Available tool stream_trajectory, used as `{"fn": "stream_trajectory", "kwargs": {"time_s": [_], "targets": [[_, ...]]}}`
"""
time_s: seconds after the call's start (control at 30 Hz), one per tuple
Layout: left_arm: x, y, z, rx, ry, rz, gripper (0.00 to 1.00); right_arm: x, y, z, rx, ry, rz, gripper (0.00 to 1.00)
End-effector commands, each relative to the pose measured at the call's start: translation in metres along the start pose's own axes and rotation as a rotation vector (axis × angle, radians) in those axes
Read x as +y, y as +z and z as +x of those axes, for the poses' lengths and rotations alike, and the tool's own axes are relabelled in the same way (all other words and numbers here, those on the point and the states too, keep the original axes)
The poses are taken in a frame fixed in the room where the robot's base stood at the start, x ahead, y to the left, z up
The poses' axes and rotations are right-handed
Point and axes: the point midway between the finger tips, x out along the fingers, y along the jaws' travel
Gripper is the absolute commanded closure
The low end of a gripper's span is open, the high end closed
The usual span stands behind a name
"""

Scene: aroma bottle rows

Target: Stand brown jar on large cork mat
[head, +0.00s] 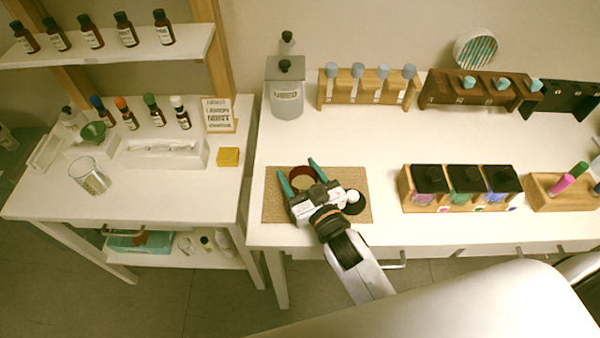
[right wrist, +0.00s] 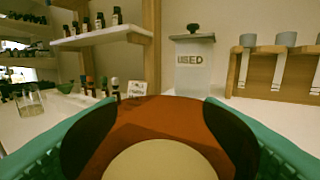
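The brown jar (head: 303,180), round with a reddish-brown rim and a pale cream top, is between the fingers of my right gripper (head: 299,174). In the right wrist view the jar (right wrist: 160,115) fills the space between the two dark pads, which press against its sides. The large cork mat (head: 272,212) lies at the front left of the main table, below the jar and gripper. Whether the jar's base touches the mat is hidden. My left gripper is not in view.
A grey USED canister (head: 285,92) and a wooden rack (head: 340,88) stand behind. A wooden holder with dark-topped bottles (head: 410,196) is to the right. The table behind the mat is clear.

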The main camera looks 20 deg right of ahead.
Motion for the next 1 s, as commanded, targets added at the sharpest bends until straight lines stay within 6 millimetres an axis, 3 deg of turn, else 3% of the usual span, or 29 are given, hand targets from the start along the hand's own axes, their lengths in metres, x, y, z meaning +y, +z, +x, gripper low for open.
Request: {"fn": "stream_trajectory", "kwargs": {"time_s": [0.1,0.47,1.0], "targets": [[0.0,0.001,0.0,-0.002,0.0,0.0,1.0,0.0,0.0,0.0,0.0,0.0,0.0,0.25],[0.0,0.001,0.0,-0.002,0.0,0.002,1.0,0.0,0.002,-0.005,0.003,0.0,0.0,0.25],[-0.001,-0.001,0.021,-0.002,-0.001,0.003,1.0,0.0,0.0,-0.107,0.004,-0.001,0.001,0.25]]}}
